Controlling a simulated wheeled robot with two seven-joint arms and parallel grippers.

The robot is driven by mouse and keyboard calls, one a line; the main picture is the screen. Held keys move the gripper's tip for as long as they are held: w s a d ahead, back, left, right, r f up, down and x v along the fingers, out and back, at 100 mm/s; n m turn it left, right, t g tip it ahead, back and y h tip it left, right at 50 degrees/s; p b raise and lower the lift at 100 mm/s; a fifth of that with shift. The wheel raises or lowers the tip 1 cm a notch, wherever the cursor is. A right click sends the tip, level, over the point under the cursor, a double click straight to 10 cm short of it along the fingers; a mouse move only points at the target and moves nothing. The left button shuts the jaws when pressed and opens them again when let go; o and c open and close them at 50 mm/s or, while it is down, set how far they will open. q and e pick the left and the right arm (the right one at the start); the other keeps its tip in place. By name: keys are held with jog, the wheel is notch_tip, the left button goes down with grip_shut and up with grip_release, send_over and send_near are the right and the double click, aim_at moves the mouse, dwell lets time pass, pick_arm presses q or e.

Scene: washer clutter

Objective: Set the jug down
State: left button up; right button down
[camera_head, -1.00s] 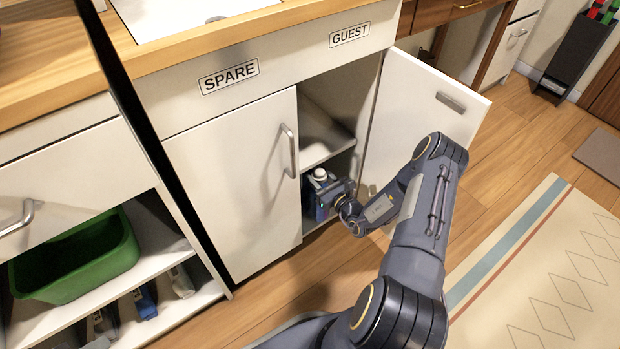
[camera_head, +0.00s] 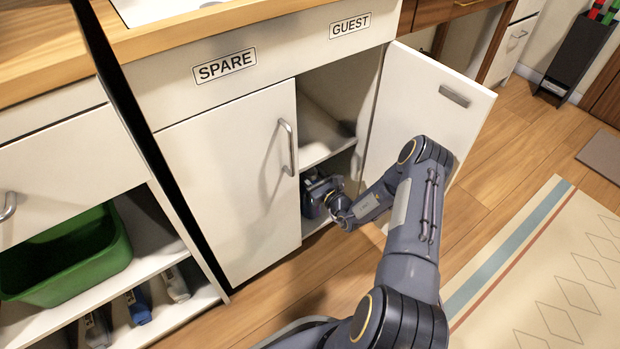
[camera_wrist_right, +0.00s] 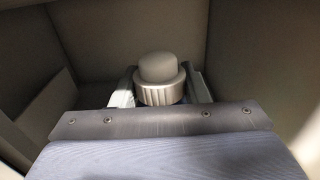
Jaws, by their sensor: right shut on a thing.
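The jug shows in the right wrist view only as its rounded grey cap with a ribbed collar (camera_wrist_right: 158,72). Its body is hidden below by my own wrist part. My right gripper (camera_wrist_right: 160,96) is shut on the jug, with a pale finger on each side of the cap. In the head view my right gripper (camera_head: 318,194) is inside the lower space of the open cabinet (camera_head: 332,228), below the inner shelf. My left gripper is out of view.
The open cabinet door (camera_head: 425,105) stands just right of my right arm. A closed door (camera_head: 230,180) is on the left, under the SPARE label (camera_head: 225,66). The inner shelf (camera_head: 322,140) lies above the gripper. A green tub (camera_head: 75,265) sits in the left unit.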

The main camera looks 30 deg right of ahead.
jog(key=shift+w+f, duration=0.1)
jog(key=shift+f, duration=0.1)
jog(key=c, duration=1.3)
grip_release()
jog(key=shift+f, duration=0.25)
jog(key=o, duration=0.5)
jog(key=shift+r, duration=0.1)
jog(key=shift+r, duration=0.25)
jog(key=s+p, duration=0.1)
jog(key=s, duration=0.3)
jog(key=s+p, duration=0.2)
jog(key=s, duration=0.2)
jog(key=s+d+p, duration=0.1)
jog(key=s, duration=0.3)
jog(key=shift+s+f+p, duration=0.1)
jog(key=shift+f+p, duration=0.05)
jog(key=shift+p, duration=0.2)
